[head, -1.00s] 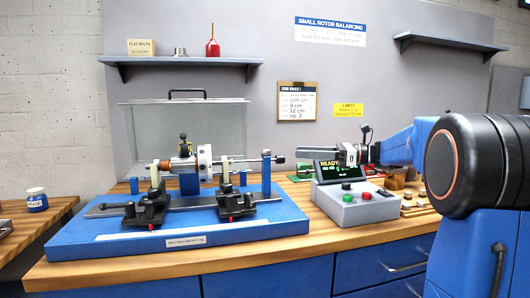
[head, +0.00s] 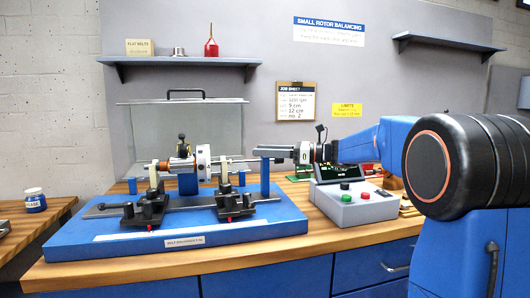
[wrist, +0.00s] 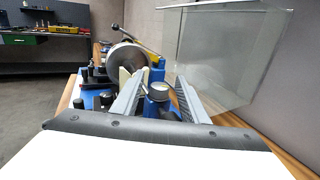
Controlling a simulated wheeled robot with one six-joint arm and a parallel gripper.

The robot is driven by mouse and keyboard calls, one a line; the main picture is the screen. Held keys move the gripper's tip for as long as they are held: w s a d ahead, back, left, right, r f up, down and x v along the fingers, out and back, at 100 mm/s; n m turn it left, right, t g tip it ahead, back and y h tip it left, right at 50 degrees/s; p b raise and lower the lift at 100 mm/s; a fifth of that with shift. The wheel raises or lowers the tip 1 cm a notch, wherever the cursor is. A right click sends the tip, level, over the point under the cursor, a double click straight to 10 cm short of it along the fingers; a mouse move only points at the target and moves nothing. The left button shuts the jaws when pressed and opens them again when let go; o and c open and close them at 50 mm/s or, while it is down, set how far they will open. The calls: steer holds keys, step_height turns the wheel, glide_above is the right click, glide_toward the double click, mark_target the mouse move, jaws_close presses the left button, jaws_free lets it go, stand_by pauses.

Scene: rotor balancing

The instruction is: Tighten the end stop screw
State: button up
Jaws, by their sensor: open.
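The balancing machine's blue end post (head: 265,178) stands at the right end of the blue base (head: 110,236). In the wrist view the round grey head of the end stop screw (wrist: 158,91) shows at the blue post (wrist: 158,106). My gripper (head: 270,152) is level with the top of the post, coming from the right. In the wrist view its open fingers (wrist: 160,84) lie on either side of the screw head. I cannot tell whether either finger touches it. In the head view the fingers hide the screw head.
The grey control box (head: 352,205) with a green and a red button sits below my arm. A shelf (head: 180,62) hangs above.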

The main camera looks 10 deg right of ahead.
jaws_close()
steer(key=shift+t, duration=0.3)
steer(key=m+t+h, duration=0.2)
steer(key=t, duration=0.1)
steer(key=m+t+h, duration=0.3)
steer(key=shift+s+a+m+h, duration=0.1)
steer(key=shift+a+m+h, duration=0.05)
steer(key=shift+m+h, duration=0.15)
steer(key=shift+m+t+h, duration=1.1)
steer(key=shift+m+h, duration=0.2)
steer(key=shift+h, duration=0.4)
steer(key=shift+m+t+h, duration=0.7)
steer(key=shift+m+h, duration=0.7)
steer(key=shift+h, duration=0.7)
jaws_free()
